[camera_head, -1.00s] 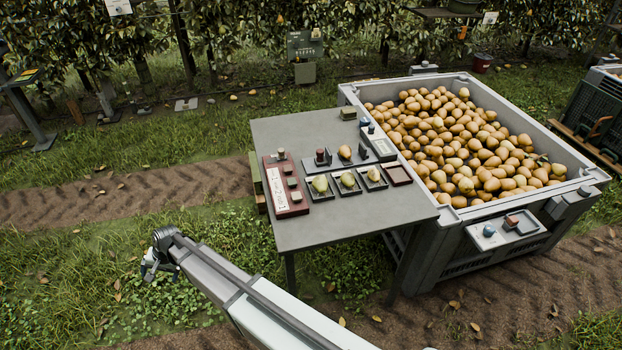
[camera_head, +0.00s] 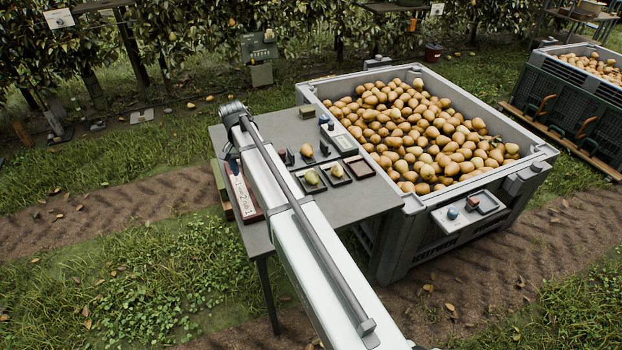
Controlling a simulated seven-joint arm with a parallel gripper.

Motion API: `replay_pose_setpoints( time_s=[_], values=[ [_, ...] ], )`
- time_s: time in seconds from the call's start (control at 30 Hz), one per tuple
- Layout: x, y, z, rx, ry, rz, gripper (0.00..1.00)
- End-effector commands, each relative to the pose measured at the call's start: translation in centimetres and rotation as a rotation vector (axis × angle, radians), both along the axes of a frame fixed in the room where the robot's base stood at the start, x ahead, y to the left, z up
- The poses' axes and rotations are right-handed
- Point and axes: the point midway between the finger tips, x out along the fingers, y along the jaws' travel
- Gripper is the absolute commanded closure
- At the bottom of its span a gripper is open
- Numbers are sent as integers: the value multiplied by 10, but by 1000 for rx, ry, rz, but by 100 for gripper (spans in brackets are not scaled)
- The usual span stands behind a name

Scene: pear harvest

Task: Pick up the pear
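Several candidate pears are in view in the head view, and I cannot tell which one is meant. A green-yellow pear (camera_head: 311,177) and another yellowish pear (camera_head: 336,170) lie in small dark trays on the grey table. A browner pear (camera_head: 306,150) sits behind them, beside small dark blocks. Many yellow-brown pears (camera_head: 420,130) fill the large grey bin. My arm reaches across the table's left part. My gripper (camera_head: 231,154) is at its far end, mostly hidden behind the arm, near the red-edged board; its fingers cannot be made out.
The grey table (camera_head: 365,205) stands against the bin (camera_head: 520,165). A red-edged board (camera_head: 243,190) lies at its left, partly covered by my arm.

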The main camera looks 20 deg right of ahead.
Motion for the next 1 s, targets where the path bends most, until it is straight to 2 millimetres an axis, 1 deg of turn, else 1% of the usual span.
replay_pose_setpoints(
  time_s=[0.03, 0.1, 0.3, 0.4, 0.5, 0.6, 0.7, 0.77, 0.87, 1.0],
  values=[
    [-4, -25, 9, 4, -13, -96, 5],
    [-8, -54, 18, 8, -31, -228, 5],
    [-24, -131, 45, 25, -74, -594, 5],
    [-33, -161, 56, 33, -91, -748, 5],
    [-41, -184, 64, 39, -101, -865, 5],
    [-46, -198, 69, 42, -108, -941, 5],
    [-49, -205, 70, 43, -112, -980, 5],
    [-50, -207, 67, 44, -112, -990, 5],
    [-50, -207, 56, 44, -110, -992, 5],
    [-50, -206, 34, 43, -110, -990, 5]
  ],
)
